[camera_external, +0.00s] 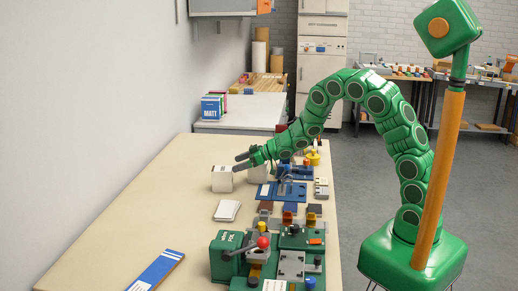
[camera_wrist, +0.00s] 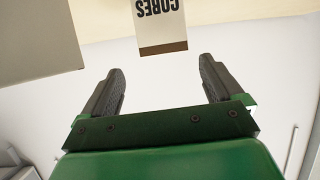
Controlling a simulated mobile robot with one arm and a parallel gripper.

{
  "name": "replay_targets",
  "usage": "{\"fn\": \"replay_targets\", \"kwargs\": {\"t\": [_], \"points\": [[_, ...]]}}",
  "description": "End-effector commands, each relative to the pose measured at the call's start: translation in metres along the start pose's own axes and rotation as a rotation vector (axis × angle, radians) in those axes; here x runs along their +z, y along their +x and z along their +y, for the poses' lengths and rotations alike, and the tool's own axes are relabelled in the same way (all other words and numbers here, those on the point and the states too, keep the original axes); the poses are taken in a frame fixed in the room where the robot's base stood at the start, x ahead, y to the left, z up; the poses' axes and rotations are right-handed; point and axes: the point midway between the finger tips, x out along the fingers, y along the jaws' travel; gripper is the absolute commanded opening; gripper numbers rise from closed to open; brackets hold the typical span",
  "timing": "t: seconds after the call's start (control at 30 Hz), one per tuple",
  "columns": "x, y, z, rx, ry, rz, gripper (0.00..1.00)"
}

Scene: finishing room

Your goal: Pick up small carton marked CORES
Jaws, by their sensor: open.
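The small carton marked CORES (camera_wrist: 161,22) is at the top of the wrist view, its black lettering upside down and a brown band along its lower edge there. It lies ahead of my gripper (camera_wrist: 158,78), roughly in line with the space between the two dark fingers. The fingers are apart with nothing between them. In the external view my gripper (camera_external: 241,161) reaches left over the bench, close above a white carton (camera_external: 222,180) that appears to be this one; its lettering is not legible there.
Another pale box (camera_wrist: 35,40) fills the wrist view's upper left. A white stack (camera_external: 227,211), blue fixture (camera_external: 285,190) and green machine (camera_external: 235,257) share the bench (camera_external: 120,235). Its left side is mostly clear.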

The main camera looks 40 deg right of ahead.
Motion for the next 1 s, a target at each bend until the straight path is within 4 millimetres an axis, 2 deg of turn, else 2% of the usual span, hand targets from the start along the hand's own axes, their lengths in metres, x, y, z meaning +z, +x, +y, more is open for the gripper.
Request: {"fn": "replay_targets", "kwargs": {"t": [0.2, 0.5, 0.77, 1.0], "points": [[0.003, 0.012, -0.012, -0.046, 0.006, 0.022, 0.94], [0.002, 0.033, -0.013, -0.045, 0.007, 0.023, 0.94], [0.003, 0.043, -0.011, -0.044, 0.007, 0.022, 0.94], [0.006, 0.067, -0.007, -0.043, 0.008, 0.020, 0.94]]}}
